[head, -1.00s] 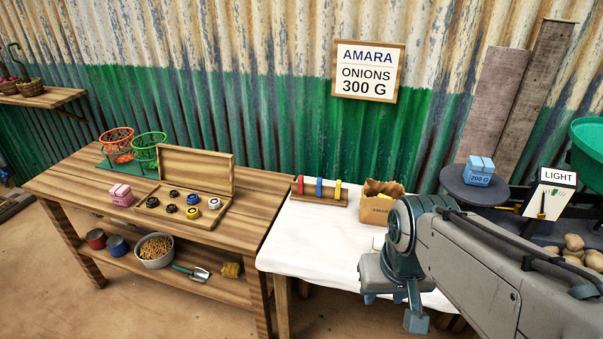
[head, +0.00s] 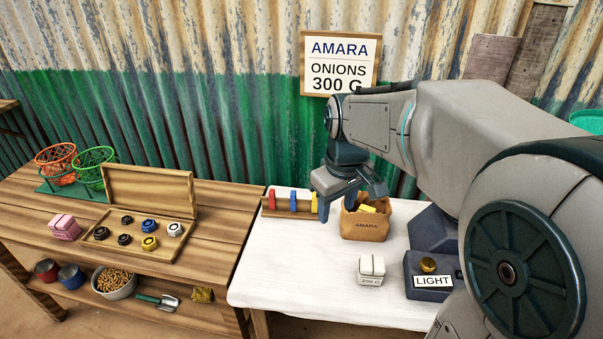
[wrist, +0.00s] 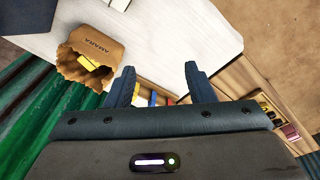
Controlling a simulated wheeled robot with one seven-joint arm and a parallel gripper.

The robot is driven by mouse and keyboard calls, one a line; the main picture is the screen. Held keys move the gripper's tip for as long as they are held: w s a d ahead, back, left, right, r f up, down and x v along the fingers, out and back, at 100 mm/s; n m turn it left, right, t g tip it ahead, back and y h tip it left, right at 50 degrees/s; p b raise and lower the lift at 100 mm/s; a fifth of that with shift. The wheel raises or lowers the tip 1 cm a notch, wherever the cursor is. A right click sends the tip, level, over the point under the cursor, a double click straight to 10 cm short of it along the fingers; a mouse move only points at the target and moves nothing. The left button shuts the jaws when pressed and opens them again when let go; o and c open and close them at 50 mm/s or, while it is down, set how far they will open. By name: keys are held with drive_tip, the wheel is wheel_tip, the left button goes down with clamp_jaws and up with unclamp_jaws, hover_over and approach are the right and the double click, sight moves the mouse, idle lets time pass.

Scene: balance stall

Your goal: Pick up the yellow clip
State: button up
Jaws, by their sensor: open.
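The yellow clip (head: 314,203) stands upright at the right end of a wooden rack (head: 275,212), beside a blue clip (head: 293,200) and a red clip (head: 270,199). In the wrist view, the yellow clip (wrist: 137,92) shows just inside the left finger, partly hidden by it. My gripper (head: 350,198) is open and empty, above and close to the rack's right end; in the wrist view its fingers (wrist: 160,72) are spread wide. In the head view one finger is close beside the yellow clip; I cannot tell whether they touch.
A paper bag (head: 366,228) with something yellow inside stands right of the rack, close to my gripper. A white block (head: 371,268) and a dark box marked LIGHT (head: 420,268) are in front. The white tabletop (head: 290,270) is clear at front left. Corrugated wall stands behind.

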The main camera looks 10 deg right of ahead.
drive_tip(key=w+f+n, duration=0.2)
drive_tip(key=w+n, duration=0.2)
drive_tip(key=w, duration=0.7)
drive_tip(key=n+g+b, duration=0.1)
drive_tip(key=n+g, duration=0.1)
drive_tip(key=n, duration=0.4)
hover_over(315, 202)
wheel_tip(315, 202, down, 5)
drive_tip(key=shift+w+a+f, duration=0.3)
drive_tip(key=shift+f, duration=0.15)
wheel_tip(315, 202, down, 8)
drive_tip(key=shift+f+b, duration=0.1)
drive_tip(key=shift+b, duration=0.4)
drive_tip(key=f, duration=0.5)
drive_tip(key=shift+w+d+f, duration=0.1)
drive_tip(key=shift+w+d, duration=0.25)
drive_tip(key=shift+d, duration=0.05)
drive_tip(key=c, duration=1)
